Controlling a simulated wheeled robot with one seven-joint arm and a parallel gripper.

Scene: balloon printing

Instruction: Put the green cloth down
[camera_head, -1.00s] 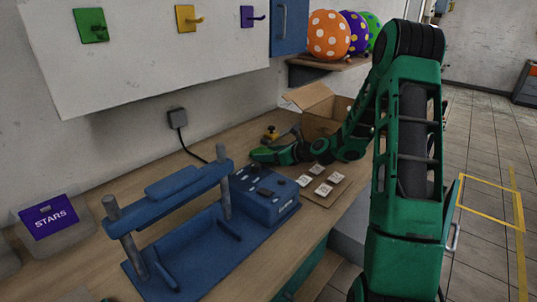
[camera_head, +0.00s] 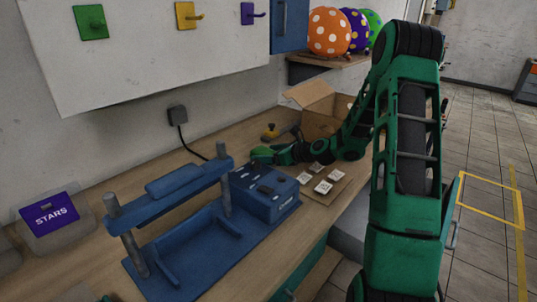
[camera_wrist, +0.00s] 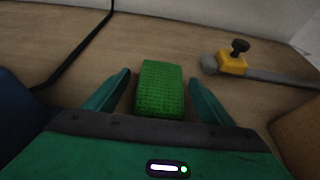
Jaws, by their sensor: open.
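The green cloth (camera_wrist: 160,88) is a small, textured, folded block lying on the wooden table in the wrist view. My gripper (camera_wrist: 158,78) is open around it, with one finger on each side and a visible gap to each. In the head view my gripper (camera_head: 264,154) is low at the table, behind the blue press box. I cannot clearly pick out the cloth from the green gripper there.
A yellow clamp-like tool with a black knob (camera_wrist: 232,64) lies right of the cloth. A black cable (camera_wrist: 85,45) runs on the left. The blue press (camera_head: 180,205), a board with white tiles (camera_head: 322,186) and a cardboard box (camera_head: 320,115) stand nearby.

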